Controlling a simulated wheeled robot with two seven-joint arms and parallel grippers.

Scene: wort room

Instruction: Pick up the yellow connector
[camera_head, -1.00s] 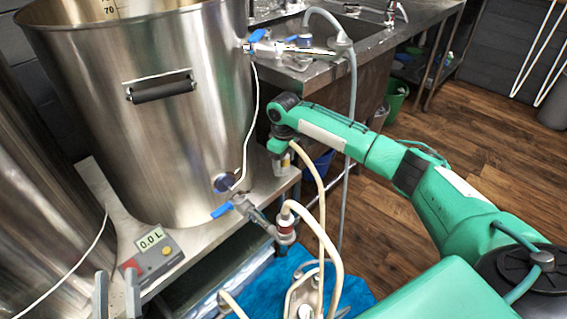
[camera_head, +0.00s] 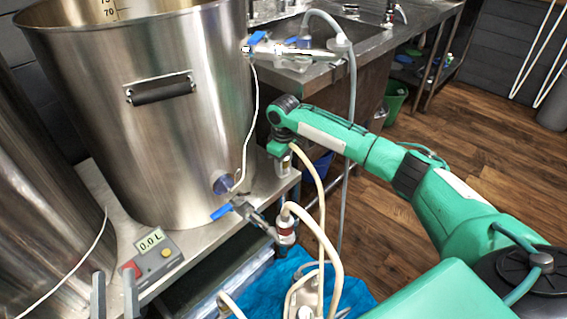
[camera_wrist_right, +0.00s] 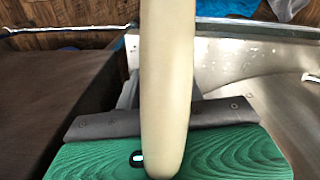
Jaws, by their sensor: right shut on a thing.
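My right gripper (camera_head: 283,164) is at the end of the green arm, beside the steel kettle's right side and just above the bench edge. It is shut on the end of a cream hose (camera_head: 312,172), where the yellow connector sits. The connector is small and mostly hidden by the gripper. In the right wrist view the hose (camera_wrist_right: 167,85) runs down the middle, in front of the gripper, and hides the fingertips. My left gripper (camera_head: 115,297) is at the bottom left edge, open and empty, with two grey fingers apart.
The large kettle (camera_head: 150,140) stands on a steel bench (camera_head: 128,215). A blue-handled valve (camera_head: 228,210) juts out low on it. A controller (camera_head: 157,255) reading 0.0 L sits in front.

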